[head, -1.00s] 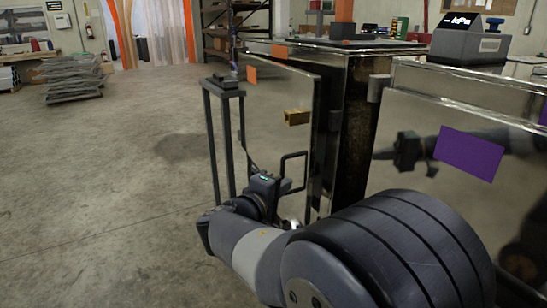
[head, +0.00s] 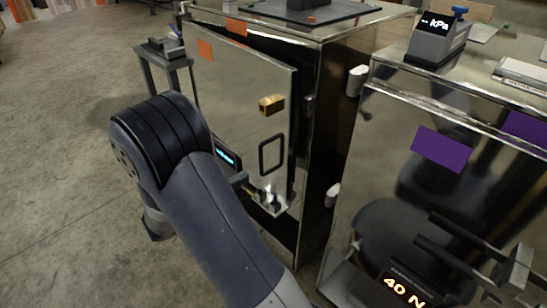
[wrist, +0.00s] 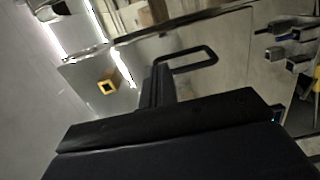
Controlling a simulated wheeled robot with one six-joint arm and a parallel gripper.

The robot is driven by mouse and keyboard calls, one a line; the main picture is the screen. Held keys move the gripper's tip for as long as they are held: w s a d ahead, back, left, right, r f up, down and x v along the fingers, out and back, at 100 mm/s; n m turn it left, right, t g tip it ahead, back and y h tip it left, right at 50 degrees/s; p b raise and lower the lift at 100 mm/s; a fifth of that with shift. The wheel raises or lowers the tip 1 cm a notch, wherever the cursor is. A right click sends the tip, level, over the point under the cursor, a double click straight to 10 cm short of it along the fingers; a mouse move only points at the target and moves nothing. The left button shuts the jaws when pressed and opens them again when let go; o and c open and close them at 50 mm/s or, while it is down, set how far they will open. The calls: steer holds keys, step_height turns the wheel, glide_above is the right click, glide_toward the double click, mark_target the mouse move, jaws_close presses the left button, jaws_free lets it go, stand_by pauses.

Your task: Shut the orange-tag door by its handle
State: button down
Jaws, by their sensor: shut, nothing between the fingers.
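The orange-tag door (head: 225,85) is a shiny metal panel with an orange tag (head: 205,48) at its top left. A dark gap shows along its top and right side, so it stands slightly ajar. Its handle (head: 272,155) is a black loop near the right edge; it also shows in the wrist view (wrist: 190,62). My gripper (head: 242,182) is shut and empty in front of the door, left of and below the handle. In the wrist view its fingers (wrist: 157,80) overlap the handle's near end; I cannot tell whether they touch. My forearm hides the door's lower left.
A brass block (head: 271,104) sticks out above the handle. To the right is a shiny door with a purple tag (head: 440,149), which mirrors my arm. A dark stand (head: 165,60) is behind the door's left side. Open concrete floor (head: 60,120) lies left.

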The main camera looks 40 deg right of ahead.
mark_target(284, 156)
steer(key=d, duration=1.1)
steer(key=shift+s+d, duration=0.1)
steer(key=shift+d, duration=0.25)
